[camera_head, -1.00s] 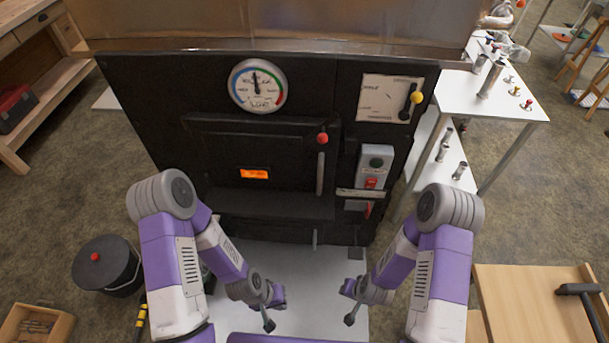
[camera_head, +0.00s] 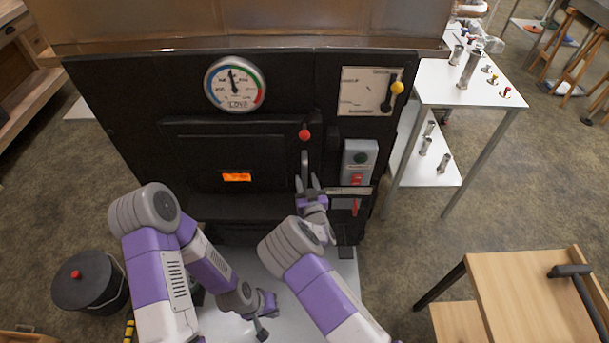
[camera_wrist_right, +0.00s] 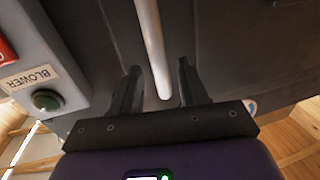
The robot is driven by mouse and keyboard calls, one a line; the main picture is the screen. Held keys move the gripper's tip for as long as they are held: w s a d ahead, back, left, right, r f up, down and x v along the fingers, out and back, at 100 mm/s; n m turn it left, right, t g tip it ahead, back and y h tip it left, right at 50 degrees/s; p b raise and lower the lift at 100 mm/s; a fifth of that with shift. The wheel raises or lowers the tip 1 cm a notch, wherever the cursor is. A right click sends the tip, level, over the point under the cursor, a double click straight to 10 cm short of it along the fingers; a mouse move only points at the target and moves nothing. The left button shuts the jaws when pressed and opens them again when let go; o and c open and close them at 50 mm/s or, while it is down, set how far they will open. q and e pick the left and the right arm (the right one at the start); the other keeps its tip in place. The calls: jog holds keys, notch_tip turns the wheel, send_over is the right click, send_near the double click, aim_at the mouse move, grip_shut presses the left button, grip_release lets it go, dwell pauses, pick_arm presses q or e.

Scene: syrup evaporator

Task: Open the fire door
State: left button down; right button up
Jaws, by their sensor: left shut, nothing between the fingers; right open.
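The black fire door (camera_head: 205,150) is closed on the front of the dark evaporator, with an orange glowing window (camera_head: 237,177) in it. Its upright grey bar handle (camera_head: 304,160) is at the door's right side, below a red knob (camera_head: 304,134). My right gripper (camera_head: 309,184) is open at the handle's lower end. In the right wrist view the bar (camera_wrist_right: 150,40) runs between the open fingers (camera_wrist_right: 158,68), with gaps on both sides. My left gripper (camera_head: 266,316) is shut and empty, low in front of the evaporator.
A grey blower switch box (camera_head: 360,158) sits close right of the handle; it also shows in the right wrist view (camera_wrist_right: 42,60). A yellow-knobbed lever (camera_head: 394,94) is above it. A lidded black bucket (camera_head: 90,282) stands left, and a wooden table (camera_head: 535,300) at right.

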aim_at(305, 176)
jog(key=shift+w+a+b, duration=0.15)
jog(key=shift+w+b, duration=0.05)
jog(key=shift+w, duration=0.75)
jog(key=shift+w+a+b, duration=0.15)
jog(key=shift+w+b, duration=0.05)
jog(key=shift+w, duration=0.7)
jog(key=shift+c, duration=0.2)
grip_shut()
